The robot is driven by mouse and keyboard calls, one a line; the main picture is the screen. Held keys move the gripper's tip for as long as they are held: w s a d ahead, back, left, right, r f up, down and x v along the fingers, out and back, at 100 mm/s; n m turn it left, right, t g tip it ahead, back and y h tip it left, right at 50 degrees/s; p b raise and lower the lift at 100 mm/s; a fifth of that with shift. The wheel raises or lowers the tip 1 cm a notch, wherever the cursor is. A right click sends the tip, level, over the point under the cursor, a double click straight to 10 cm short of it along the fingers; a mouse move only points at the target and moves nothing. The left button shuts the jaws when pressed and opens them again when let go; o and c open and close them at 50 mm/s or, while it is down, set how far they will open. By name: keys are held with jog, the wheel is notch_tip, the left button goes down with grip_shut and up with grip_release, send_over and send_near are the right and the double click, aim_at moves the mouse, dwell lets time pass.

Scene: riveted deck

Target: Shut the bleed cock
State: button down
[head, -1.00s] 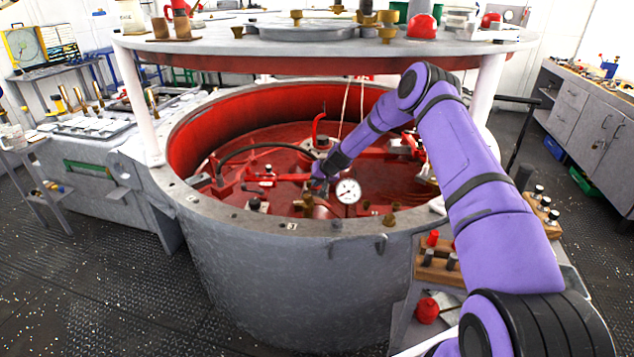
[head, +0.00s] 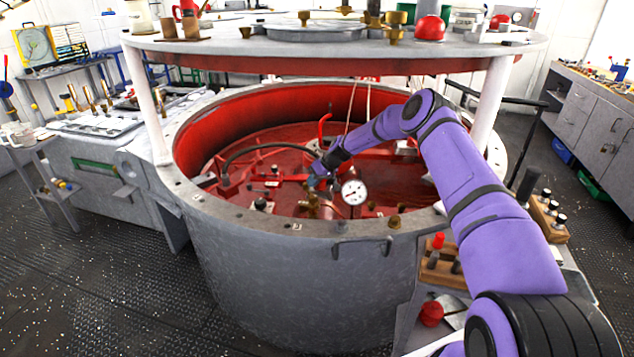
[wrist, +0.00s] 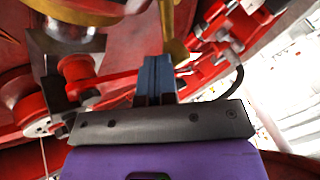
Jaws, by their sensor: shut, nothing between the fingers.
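My gripper (head: 313,183) is down inside the round, red-lined tank, just left of a white dial gauge (head: 354,191). In the wrist view my gripper's blue-grey fingers (wrist: 156,66) are together, with nothing held. A brass, lever-like piece (wrist: 173,38) stands right beside the fingertips on their right; I cannot tell if they touch. A brass fitting (head: 313,206) shows below my gripper in the head view. I cannot tell for sure which brass part is the bleed cock, nor whether it is open or shut.
The tank's grey rim (head: 270,228) surrounds the work area, and a round plate (head: 200,42) on white posts hangs over it. A black hose (head: 262,150) arches inside. In the wrist view, red fittings (wrist: 215,45) lie to the right and a red pulley-like wheel (wrist: 20,95) to the left.

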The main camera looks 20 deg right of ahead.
aim_at(305, 184)
jog(key=n+g, duration=0.1)
jog(key=a+n, duration=0.1)
jog(key=n, duration=0.1)
jog(key=shift+w+a+g+y, duration=0.1)
jog(key=shift+a+g+y, duration=0.2)
jog(key=shift+g, duration=0.1)
jog(key=a+n+g, duration=0.1)
jog(key=n+g, duration=0.1)
jog(key=n, duration=0.1)
jog(key=shift+s+a, duration=0.2)
jog(key=shift+a, duration=0.15)
jog(key=shift+s+a+n+g, duration=0.15)
jog(key=shift+a+n+g, duration=0.2)
jog(key=shift+n, duration=0.45)
jog(key=shift+s, duration=0.15)
jog(key=shift+s+a, duration=0.1)
jog(key=shift+a, duration=0.15)
